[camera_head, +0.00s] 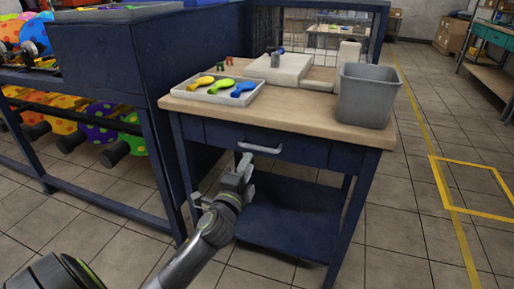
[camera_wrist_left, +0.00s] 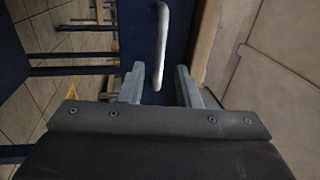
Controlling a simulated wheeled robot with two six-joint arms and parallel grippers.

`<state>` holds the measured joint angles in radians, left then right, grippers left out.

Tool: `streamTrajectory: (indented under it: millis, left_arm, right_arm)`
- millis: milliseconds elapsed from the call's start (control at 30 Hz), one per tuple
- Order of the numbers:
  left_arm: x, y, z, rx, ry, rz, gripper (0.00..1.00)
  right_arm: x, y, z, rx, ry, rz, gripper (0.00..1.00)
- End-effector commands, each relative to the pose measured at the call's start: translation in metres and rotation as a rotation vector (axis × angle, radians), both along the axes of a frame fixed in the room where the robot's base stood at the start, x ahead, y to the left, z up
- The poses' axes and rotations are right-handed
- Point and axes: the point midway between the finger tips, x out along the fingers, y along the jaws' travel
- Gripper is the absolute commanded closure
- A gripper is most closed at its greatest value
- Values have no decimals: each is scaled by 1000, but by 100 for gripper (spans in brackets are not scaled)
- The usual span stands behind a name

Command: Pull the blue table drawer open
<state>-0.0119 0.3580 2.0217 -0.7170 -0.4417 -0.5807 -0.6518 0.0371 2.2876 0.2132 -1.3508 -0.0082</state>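The blue table drawer (camera_head: 269,140) sits under the wooden top of a dark blue table and looks closed. Its pale bar handle (camera_head: 258,148) runs across the front. My left gripper (camera_head: 245,174) is just in front of and slightly below the left end of the handle. In the left wrist view the gripper (camera_wrist_left: 160,88) is open, with one finger on each side of the line of the handle (camera_wrist_left: 161,45). The handle's near end shows between the fingertips, with gaps on both sides. My right gripper is in neither view.
The wooden tabletop (camera_head: 300,118) holds a tray (camera_head: 197,94) with green, yellow and blue pieces, a white box (camera_head: 280,68) and a grey bin (camera_head: 367,96). A lower shelf (camera_head: 285,222) is below.

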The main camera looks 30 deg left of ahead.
Motion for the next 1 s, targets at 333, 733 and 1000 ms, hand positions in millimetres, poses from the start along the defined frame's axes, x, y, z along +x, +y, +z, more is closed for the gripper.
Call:
streamTrajectory:
  millis: [333,733,1000]
  left_arm:
    - [59,14,11,0,0,0,70]
    - [75,18,14,-1,1,-1,70]
    - [74,18,14,-1,1,-1,91]
  right_arm:
    - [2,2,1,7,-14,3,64]
    - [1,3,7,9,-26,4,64]
    - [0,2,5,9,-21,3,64]
